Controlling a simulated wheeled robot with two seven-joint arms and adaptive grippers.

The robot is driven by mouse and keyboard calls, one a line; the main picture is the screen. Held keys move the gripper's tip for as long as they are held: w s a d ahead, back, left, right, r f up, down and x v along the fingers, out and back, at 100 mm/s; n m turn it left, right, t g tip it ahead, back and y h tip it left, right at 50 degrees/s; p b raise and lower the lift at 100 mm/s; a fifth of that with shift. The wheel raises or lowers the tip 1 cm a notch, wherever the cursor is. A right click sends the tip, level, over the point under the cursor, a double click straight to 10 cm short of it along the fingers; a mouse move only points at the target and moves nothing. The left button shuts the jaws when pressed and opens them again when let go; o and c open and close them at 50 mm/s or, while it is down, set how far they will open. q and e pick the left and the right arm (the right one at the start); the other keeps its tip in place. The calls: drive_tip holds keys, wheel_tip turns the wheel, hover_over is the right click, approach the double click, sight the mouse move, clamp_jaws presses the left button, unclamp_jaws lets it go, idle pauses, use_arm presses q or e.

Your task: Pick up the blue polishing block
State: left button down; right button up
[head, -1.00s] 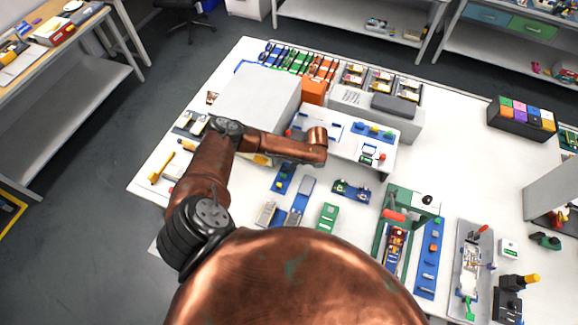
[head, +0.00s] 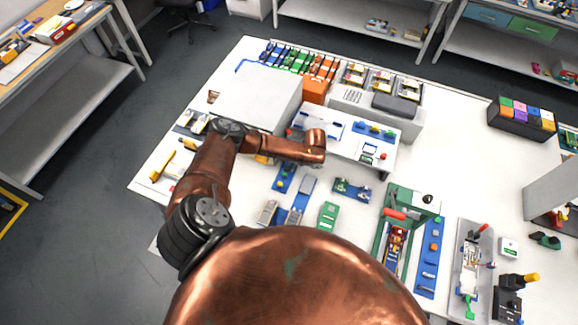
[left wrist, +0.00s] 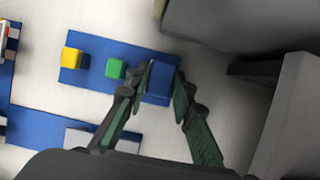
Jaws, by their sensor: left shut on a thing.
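The blue polishing block (left wrist: 161,80) is in the left wrist view, at the right end of a flat blue holder (left wrist: 98,88). My left gripper (left wrist: 160,84) has its dark green fingers on either side of the block and is shut on it. Whether the block is clear of the holder cannot be told. A yellow block (left wrist: 72,58) and a smaller green block (left wrist: 115,68) sit on the same holder. In the head view my copper left arm hides the gripper and the block. The holder shows partly there (head: 280,186). My right gripper is not in view.
A large white box (head: 258,95) stands behind my left arm. A raised white stand (head: 345,140) is close on the right. A green press (head: 405,205) and several small fixtures crowd the white table, which has free room at the right (head: 470,160).

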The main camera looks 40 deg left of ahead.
use_arm(q)
drive_tip(key=shift+r, duration=0.55)
drive_tip(key=s+d+r, duration=0.5)
drive_tip(key=s+r, duration=0.7)
drive_tip(key=s, duration=0.1)
drive_tip(key=shift+d+b, duration=0.15)
drive_tip(key=shift+b, duration=0.3)
